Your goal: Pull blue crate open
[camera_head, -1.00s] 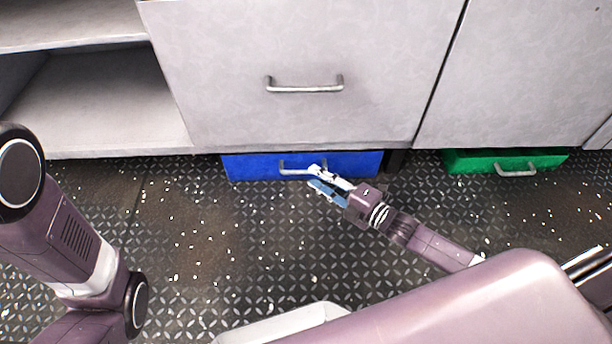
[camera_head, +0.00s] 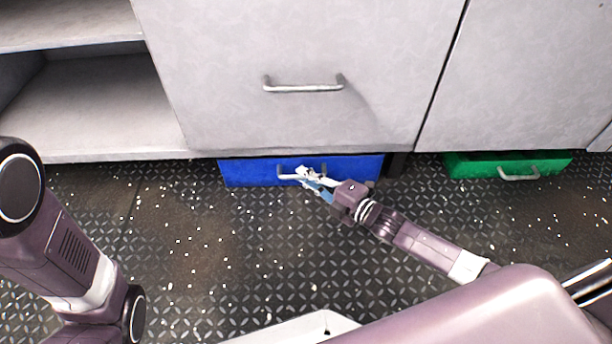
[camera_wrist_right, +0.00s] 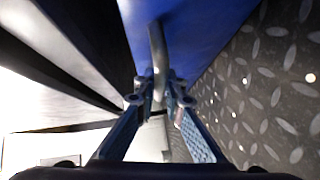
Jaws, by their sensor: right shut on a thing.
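The blue crate (camera_head: 245,173) sits low on the deck under the large grey drawer front, with only its front face showing. A light metal bar handle (camera_head: 288,178) runs across that face. My right gripper (camera_head: 306,174) is at the handle and shut on it, near the middle of the crate's front. In the right wrist view the handle (camera_wrist_right: 157,48) runs between the two fingers of the right gripper (camera_wrist_right: 160,97), with the blue face behind it. The crate's inside is hidden under the cabinet. My left gripper is out of the picture; only part of my left arm shows.
A green crate (camera_head: 480,166) with its own handle stands under the cabinet to the right. The grey drawer front (camera_head: 300,40) with a bar handle hangs just above the blue crate. Open shelves (camera_head: 100,105) are at the left. The patterned deck (camera_head: 220,250) in front is clear.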

